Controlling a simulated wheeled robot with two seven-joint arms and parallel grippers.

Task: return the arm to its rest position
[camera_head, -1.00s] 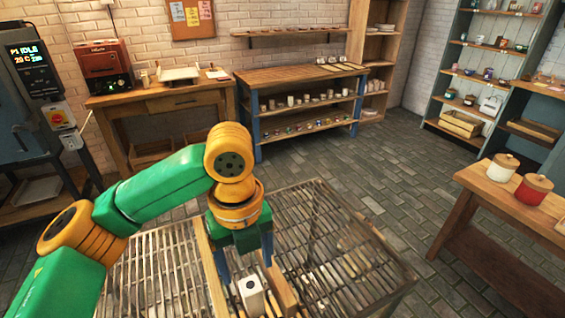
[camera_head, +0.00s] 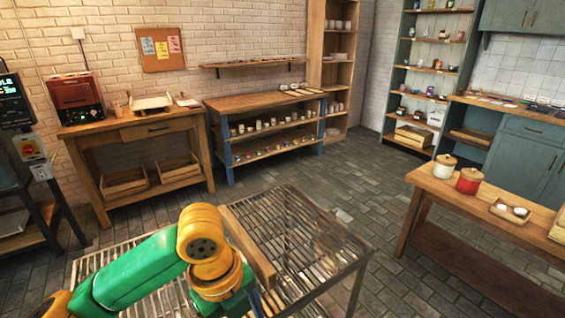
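My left arm (camera_head: 140,272) is green with orange joints and comes in from the bottom left, bent over a slatted metal table (camera_head: 325,240). Its wrist is at the bottom of the picture. Only the top of my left gripper (camera_head: 250,304) shows, with a bit of one blue finger; the fingertips are below the frame, so I cannot tell whether it is open or holds anything. A wooden bar (camera_head: 248,247) lies along the slatted table beside the wrist. My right arm and gripper are not in view.
A wooden table (camera_head: 440,196) at the right bears a white jar (camera_head: 444,172), a red jar (camera_head: 469,181) and a small tray. A shelf bench (camera_head: 262,104) with cups and a wooden desk (camera_head: 130,131) stand along the back wall. The brick floor between is clear.

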